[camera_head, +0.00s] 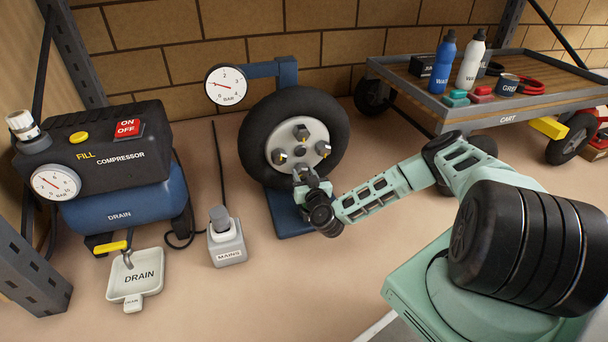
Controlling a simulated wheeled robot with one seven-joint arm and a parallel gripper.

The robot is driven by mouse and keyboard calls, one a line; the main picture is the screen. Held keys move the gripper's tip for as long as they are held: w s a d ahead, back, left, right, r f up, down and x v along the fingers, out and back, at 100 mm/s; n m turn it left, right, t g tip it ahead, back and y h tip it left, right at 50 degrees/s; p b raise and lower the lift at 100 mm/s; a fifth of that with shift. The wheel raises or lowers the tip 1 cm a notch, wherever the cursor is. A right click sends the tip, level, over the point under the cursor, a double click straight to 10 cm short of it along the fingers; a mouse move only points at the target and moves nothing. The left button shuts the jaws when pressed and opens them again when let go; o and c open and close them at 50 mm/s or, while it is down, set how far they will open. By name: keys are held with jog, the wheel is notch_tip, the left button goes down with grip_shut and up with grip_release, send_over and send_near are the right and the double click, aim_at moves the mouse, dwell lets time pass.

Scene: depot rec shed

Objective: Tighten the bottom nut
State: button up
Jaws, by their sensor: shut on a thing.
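A black-tyred wheel (334,124) stands upright on a blue stand, with a pale round hub (317,137) facing me. Three nuts show on the hub: the top nut (301,131), the left nut (278,156) and the right nut (322,149). My gripper (304,172) is at the lower part of the hub, shut on the bottom nut. The gripper and wrist hide the bottom nut, so how far it is seated cannot be seen.
A compressor (95,150) and drain tray (138,276) stand left. A mains switch box (226,243) is left of the stand base (289,216). A gauge (226,86) hangs beside the tyre. A cart (520,118) with bottles stands right. The front floor is clear.

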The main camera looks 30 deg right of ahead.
jog(key=shift+a+r+p, duration=0.1)
jog(key=shift+r+p, duration=0.15)
jog(key=shift+p, duration=1.15)
jog(key=m+p, duration=0.1)
jog(key=p, duration=0.1)
jog(key=shift+p, duration=0.35)
jog(key=shift+d+f+m+p, duration=0.1)
jog(key=shift+f+m+p, duration=0.15)
jog(key=shift+m, duration=0.7)
jog(key=shift+d+f+m+p, duration=0.1)
jog(key=shift+m+p, duration=0.1)
jog(key=shift+m, duration=0.75)
jog(key=o, duration=1)
jog(key=shift+s, duration=0.1)
